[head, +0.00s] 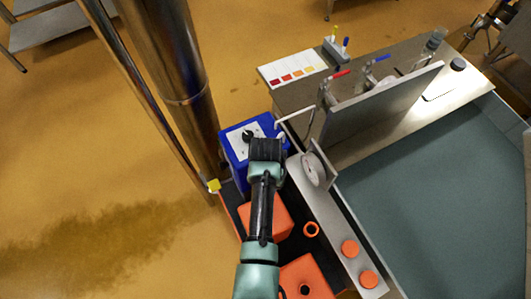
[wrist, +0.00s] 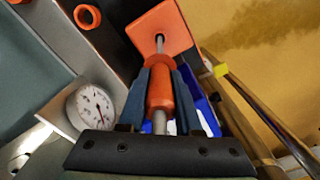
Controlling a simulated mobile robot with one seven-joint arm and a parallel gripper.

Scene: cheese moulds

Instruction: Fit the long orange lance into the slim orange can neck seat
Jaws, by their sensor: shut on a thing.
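My gripper (wrist: 161,68) is shut on the orange grip of the long lance (wrist: 160,92) in the wrist view. The lance's grey rod runs from the grip toward the dark round opening of an orange can (wrist: 176,22). The rod's far end meets that opening in the picture; I cannot tell whether it is inside or only in front. In the head view my gripper (head: 265,148) is over the blue can (head: 235,155), and my arm hides the lance and the opening of the nearer orange can (head: 270,222). A second orange can (head: 312,275) has a dark opening on top.
A round dial gauge (head: 313,170) stands close to the right of my gripper, on a steel ledge. A steel column (head: 175,65) rises at left. A large vat (head: 450,190) is at right.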

